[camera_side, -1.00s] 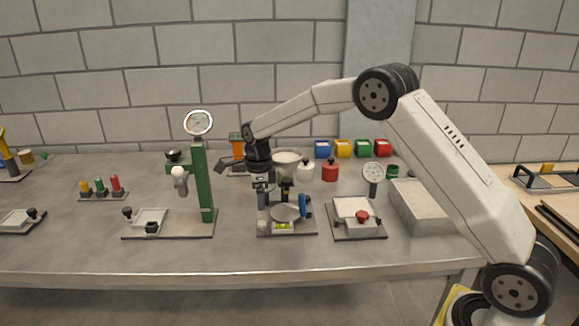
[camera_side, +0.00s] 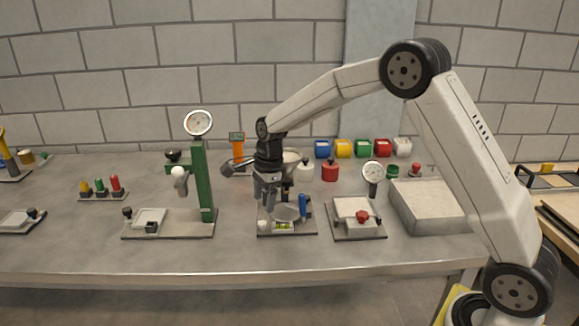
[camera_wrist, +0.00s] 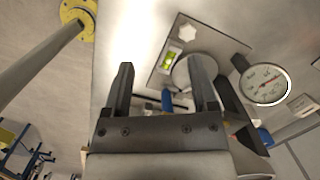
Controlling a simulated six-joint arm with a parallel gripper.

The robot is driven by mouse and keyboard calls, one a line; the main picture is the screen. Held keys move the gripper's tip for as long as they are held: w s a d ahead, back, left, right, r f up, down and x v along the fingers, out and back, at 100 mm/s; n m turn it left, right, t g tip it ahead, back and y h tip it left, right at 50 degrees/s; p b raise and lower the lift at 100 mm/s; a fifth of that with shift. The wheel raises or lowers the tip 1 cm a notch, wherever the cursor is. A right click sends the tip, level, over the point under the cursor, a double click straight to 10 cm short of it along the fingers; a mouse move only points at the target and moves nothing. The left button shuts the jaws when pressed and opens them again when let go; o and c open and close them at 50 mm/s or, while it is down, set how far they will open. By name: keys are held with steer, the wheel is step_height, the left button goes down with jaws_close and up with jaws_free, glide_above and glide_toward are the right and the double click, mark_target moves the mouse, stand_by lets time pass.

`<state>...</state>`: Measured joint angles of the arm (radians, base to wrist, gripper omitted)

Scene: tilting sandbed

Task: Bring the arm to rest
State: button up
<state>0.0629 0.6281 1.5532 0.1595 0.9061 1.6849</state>
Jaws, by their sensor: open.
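My gripper (camera_side: 268,195) is open and empty in the side view. It points down above the left part of a small base plate (camera_side: 308,231). This plate carries a round grey dish (camera_side: 287,213), a blue upright part (camera_side: 303,207) and a yellow-green bubble level (camera_side: 283,226). In the wrist view my gripper's two fingers (camera_wrist: 163,80) stand apart with nothing held between them. The dish (camera_wrist: 194,68) lies partly behind the right finger, and the level (camera_wrist: 173,58) shows beyond the fingers. I cannot tell the exact height of the fingertips.
A green stand with a dial (camera_side: 199,124) rises to the left. A grey bin (camera_side: 427,205) and a plate with a red knob (camera_side: 361,216) are on the right. Several coloured boxes line the back. Bare table (camera_side: 70,235) shows at the front left.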

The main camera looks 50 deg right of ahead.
steer(key=s+a+f+n+t+h, duration=0.1)
steer(key=s+n, duration=2)
steer(key=s, duration=0.2)
steer(key=shift+s+f+t, duration=0.35)
steer(key=shift+f+t, duration=0.05)
